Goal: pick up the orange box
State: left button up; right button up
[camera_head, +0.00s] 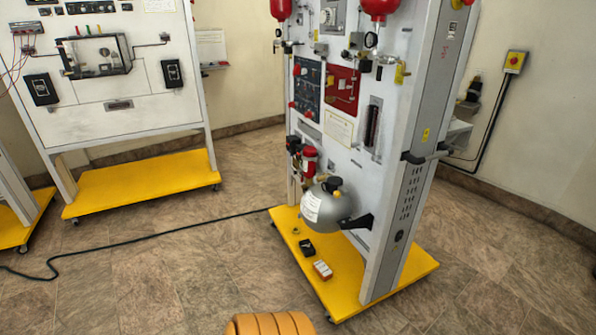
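A small box (322,270) with orange-brown sides and a pale top lies on the yellow base (405,275) of the tall trainer stand, near its front edge. It is the closest match to the orange box, and its details are too small to read. A small black object (307,248) lies just behind it to the left, apart from it.
A grey round tank (332,203) hangs on the trainer stand (400,225) above and behind the box. A black cable (150,236) crosses the tiled floor on the left. Another trainer panel (120,105) stands at the back left.

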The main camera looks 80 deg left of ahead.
aim_at(325, 273)
jog(key=u, duration=2.2)
